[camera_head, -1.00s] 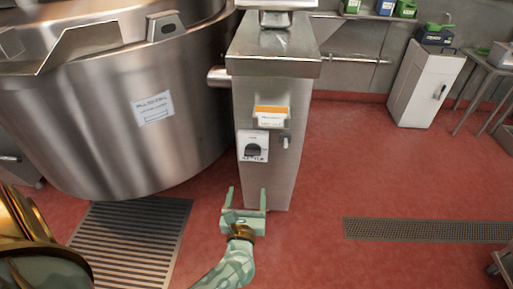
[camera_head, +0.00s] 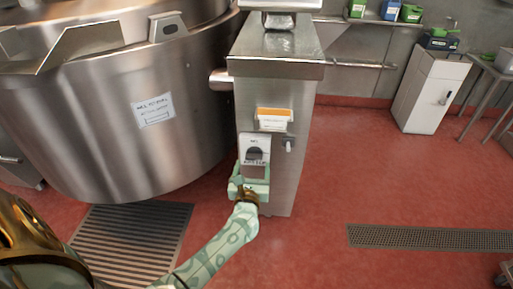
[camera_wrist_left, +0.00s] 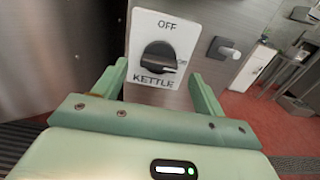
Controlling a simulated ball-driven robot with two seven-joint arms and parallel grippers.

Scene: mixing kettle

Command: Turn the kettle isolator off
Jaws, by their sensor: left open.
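The kettle isolator (camera_head: 255,146) is a white plate with a dark rotary knob on the front of the steel pillar. In the left wrist view the plate (camera_wrist_left: 146,32) reads OFF at the top and KETTLE below. Its black knob (camera_wrist_left: 158,56) has its ridge roughly sideways, its lighter end toward a small mark at the right, too small to read surely. My left gripper (camera_head: 253,172) is open and empty, just below and in front of the knob. Its fingers (camera_wrist_left: 158,70) spread to either side of the plate; contact cannot be told. My right gripper is not in view.
The big steel kettle (camera_head: 95,120) stands left of the pillar (camera_head: 290,180). An orange-and-white label box (camera_head: 273,119) sits above the isolator and a small grey fitting (camera_head: 289,143) to its right. The red floor (camera_head: 365,170) to the right is open.

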